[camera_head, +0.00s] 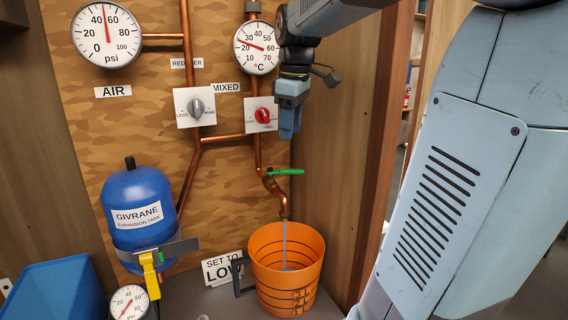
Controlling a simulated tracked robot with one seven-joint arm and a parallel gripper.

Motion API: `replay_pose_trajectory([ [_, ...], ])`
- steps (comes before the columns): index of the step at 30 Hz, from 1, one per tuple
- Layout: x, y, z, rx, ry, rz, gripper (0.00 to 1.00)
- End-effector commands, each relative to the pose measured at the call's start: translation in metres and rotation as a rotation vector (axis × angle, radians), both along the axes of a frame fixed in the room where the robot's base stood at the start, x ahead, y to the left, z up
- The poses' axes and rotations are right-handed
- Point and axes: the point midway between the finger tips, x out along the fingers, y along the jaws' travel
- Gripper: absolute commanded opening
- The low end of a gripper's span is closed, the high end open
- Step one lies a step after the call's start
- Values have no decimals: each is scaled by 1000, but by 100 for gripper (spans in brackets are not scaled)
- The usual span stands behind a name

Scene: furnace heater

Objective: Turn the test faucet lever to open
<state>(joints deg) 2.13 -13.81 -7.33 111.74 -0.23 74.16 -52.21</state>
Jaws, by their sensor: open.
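The test faucet (270,186) is a copper spout low on the pipe at the right of the panel. Its green lever (286,172) points right, about level. A thin pale-blue stream (285,245) runs from the spout down into an orange bucket (262,240). My gripper (289,133) points down above the lever, with a visible gap between them. It is open and nothing shows in it; its fingers overlap in this view.
A red knob (263,115) and a grey knob (196,108) sit on white plates left of my gripper. Gauges (256,47) hang above. A wooden side wall (335,150) stands close on the right. A blue tank (138,206) is at the left.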

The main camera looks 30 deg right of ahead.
Motion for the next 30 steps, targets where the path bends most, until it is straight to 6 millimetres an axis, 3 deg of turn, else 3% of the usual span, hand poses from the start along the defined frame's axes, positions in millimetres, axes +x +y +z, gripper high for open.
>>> replay_pose_trajectory([
  [3,29,-18,5,-15,61,117,47],
  [7,49,-32,9,-22,105,215,47],
  [17,63,-42,5,-23,139,293,47],
  [30,62,-42,-64,-23,140,291,47],
])
